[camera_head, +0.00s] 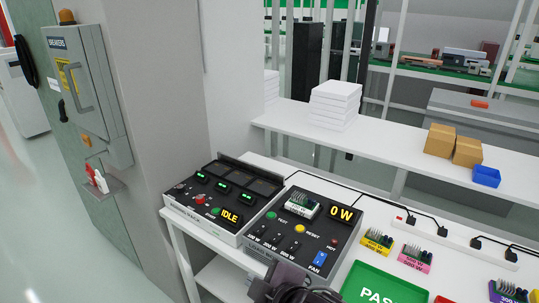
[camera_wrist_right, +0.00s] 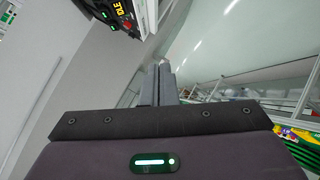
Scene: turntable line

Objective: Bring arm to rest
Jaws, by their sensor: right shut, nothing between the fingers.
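My right gripper (camera_head: 262,289) is at the bottom edge of the head view, beside the front of the white table and the load tester. Part of it is cut off by the frame. In the right wrist view its two grey fingers (camera_wrist_right: 165,84) are together with nothing between them. My left gripper is not in view.
A console showing IDLE (camera_head: 205,215) and a tester showing 0 W (camera_head: 318,240) stand on the white table. A green PASS tray (camera_head: 365,280) and several coloured modules lie to the right. A grey pillar with a breaker box (camera_head: 88,80) stands left.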

